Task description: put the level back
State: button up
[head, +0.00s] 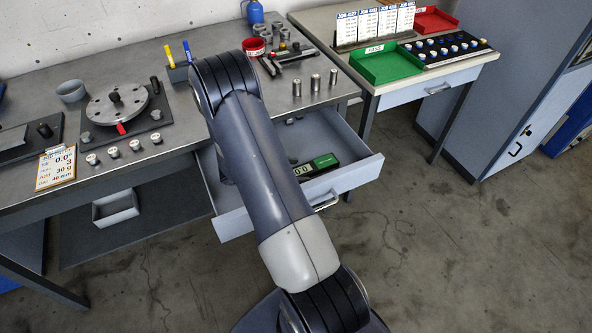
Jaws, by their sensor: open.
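The level (325,161), a green and black bar with a small lit display, shows inside the open drawer (352,172) under the bench. Its left end runs behind my arm, so I cannot see all of it. My arm crosses the middle of the head view and bends over the bench edge. My gripper is hidden behind the arm, so its place relative to the level does not show.
The grey bench (190,110) holds a rotor disc (118,104), several metal weights and a clipboard (55,168). A side table carries a green tray (386,66) and a red tray (436,20). The drawer juts out over the floor. Floor at right is clear.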

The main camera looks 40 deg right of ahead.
jog(key=v, duration=0.7)
jog(key=shift+a, duration=0.2)
jog(key=shift+c, duration=0.5)
dwell(0.4)
